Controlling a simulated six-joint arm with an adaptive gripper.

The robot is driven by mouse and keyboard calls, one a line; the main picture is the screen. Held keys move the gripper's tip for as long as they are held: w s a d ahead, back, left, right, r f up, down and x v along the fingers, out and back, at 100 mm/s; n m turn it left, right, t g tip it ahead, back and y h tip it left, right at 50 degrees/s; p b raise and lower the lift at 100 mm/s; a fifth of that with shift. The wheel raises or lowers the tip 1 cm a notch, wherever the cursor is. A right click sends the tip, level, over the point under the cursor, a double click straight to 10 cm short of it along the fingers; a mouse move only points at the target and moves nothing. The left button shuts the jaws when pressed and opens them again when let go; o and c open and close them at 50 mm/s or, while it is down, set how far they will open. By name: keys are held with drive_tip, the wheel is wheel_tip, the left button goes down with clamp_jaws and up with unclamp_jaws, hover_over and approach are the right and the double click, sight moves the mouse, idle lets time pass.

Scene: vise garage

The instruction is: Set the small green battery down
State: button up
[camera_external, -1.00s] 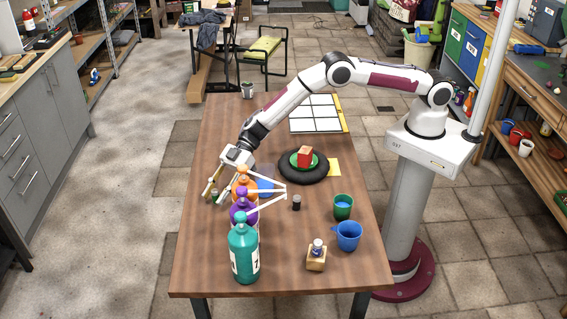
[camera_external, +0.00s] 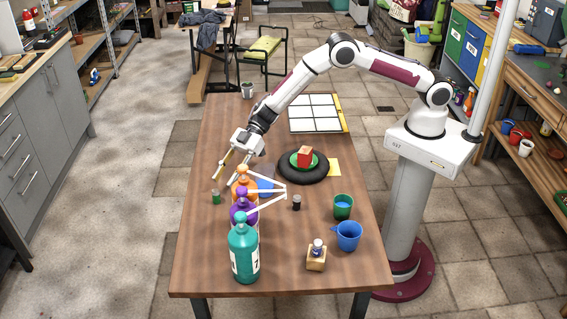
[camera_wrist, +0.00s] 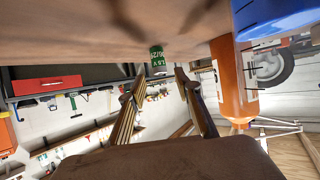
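The small green battery (camera_external: 216,197) stands upright on the wooden table (camera_external: 215,265), near its left edge and left of the bottles. It also shows in the wrist view (camera_wrist: 158,60), beyond my fingertips, with white print on its green side. My gripper (camera_external: 233,168) is open and empty, above and behind the battery in the external view. In the wrist view, its two fingers (camera_wrist: 152,82) are spread apart, with a gap between them and the battery.
A black ring (camera_external: 289,177) holds a green plate with a red block. A green cup (camera_external: 343,206) and a blue mug (camera_external: 349,236) stand at the right.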

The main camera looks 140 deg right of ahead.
drive_tip(key=shift+v, duration=2.7)
